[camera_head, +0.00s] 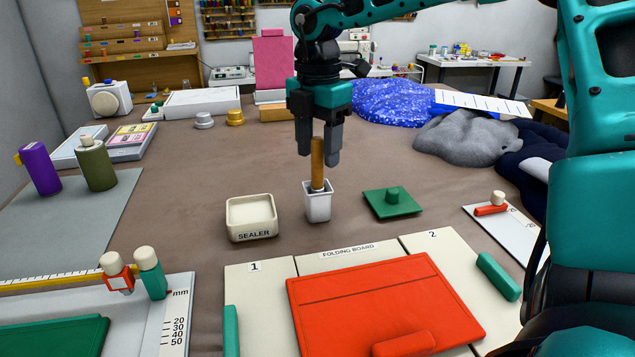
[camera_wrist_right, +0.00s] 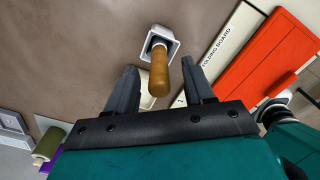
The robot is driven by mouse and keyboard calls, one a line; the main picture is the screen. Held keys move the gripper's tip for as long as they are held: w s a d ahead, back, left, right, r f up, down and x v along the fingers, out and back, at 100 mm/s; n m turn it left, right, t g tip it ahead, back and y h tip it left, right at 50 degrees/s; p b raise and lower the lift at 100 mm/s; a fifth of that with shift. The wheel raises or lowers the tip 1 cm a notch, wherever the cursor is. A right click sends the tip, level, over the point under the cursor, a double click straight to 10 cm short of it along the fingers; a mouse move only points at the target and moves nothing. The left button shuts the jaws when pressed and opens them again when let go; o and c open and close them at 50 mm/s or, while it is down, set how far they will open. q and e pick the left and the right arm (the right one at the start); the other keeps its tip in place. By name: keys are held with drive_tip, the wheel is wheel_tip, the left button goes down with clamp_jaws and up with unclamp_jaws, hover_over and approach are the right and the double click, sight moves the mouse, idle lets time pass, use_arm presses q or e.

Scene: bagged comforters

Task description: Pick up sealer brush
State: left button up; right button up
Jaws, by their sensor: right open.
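The sealer brush (camera_head: 317,163) stands upright in a small white square holder (camera_head: 318,205), its wooden handle pointing up. My right gripper (camera_head: 319,158) is above the holder, pointing down, with its fingers around the upper handle in the head view. In the right wrist view the brush handle (camera_wrist_right: 159,76) shows between and just ahead of the open fingertips of the right gripper (camera_wrist_right: 160,78). I cannot see contact. The bristles are hidden inside the holder. A cream tray labelled SEALER (camera_head: 252,232) sits left of the holder. My left gripper is not in view.
A green square lid with a knob (camera_head: 392,203) lies right of the holder. The folding board (camera_head: 262,285) with an orange panel (camera_head: 385,310) is in front. A grey plush heap (camera_head: 465,138) lies back right. The brown table left of the tray is clear.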

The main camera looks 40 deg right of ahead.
drive_tip(key=shift+w+f, duration=0.1)
drive_tip(key=shift+f, duration=0.75)
drive_tip(key=shift+c, duration=0.2)
clamp_jaws()
